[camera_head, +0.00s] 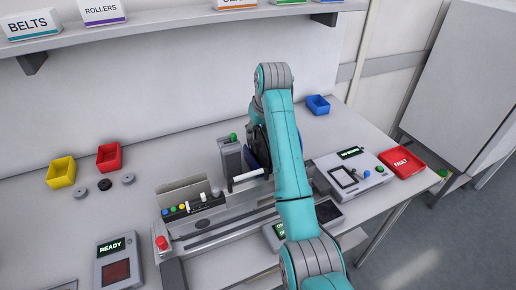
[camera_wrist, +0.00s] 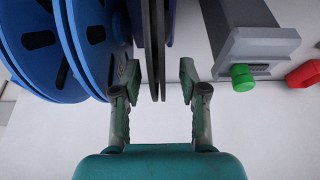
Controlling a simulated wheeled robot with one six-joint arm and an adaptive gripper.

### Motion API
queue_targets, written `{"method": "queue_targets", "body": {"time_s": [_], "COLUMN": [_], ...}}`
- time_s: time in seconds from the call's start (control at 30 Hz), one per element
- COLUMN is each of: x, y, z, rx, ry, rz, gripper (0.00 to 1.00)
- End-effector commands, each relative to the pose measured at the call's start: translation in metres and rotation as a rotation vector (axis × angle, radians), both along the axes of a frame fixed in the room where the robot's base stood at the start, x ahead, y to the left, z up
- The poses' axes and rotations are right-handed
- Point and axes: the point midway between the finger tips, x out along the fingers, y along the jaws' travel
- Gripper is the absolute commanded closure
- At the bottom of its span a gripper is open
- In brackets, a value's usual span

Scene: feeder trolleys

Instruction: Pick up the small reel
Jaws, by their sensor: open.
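In the wrist view, a dark reel (camera_wrist: 153,45), seen edge-on as thin discs, reaches down between the two fingers of my gripper (camera_wrist: 160,85). The gripper is open, with a clear gap on the right side of the dark reel; contact on the left is not visible. A blue reel (camera_wrist: 70,80) with cut-out holes stands at the left, partly behind the left finger. I cannot tell for certain which reel is the small one.
A grey post with a green button (camera_wrist: 243,78) stands right of the gripper, with a red object (camera_wrist: 304,74) beyond. On the bench are a yellow bin (camera_head: 61,172), red bin (camera_head: 109,158), blue bin (camera_head: 318,105), red FAULT tray (camera_head: 403,163) and a READY panel (camera_head: 112,262).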

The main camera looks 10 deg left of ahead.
Motion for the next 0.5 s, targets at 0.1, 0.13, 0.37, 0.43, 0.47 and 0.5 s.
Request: {"method": "queue_targets", "body": {"time_s": [0.1, 0.13, 0.37, 0.43, 0.47, 0.5], "x": [0.007, 0.008, 0.012, 0.012, 0.012, 0.012], "y": [0.003, 0.003, 0.006, 0.006, 0.006, 0.006], "z": [-0.016, -0.019, -0.029, -0.029, -0.029, -0.029], "rx": [-0.001, -0.001, 0.0, 0.0, 0.0, 0.0], "ry": [0.003, 0.003, 0.0, 0.0, 0.0, 0.0], "rz": [0.0, 0.0, 0.0, 0.0, 0.0, 0.0], "gripper": [0.57, 0.57, 0.57, 0.57, 0.57, 0.57]}}
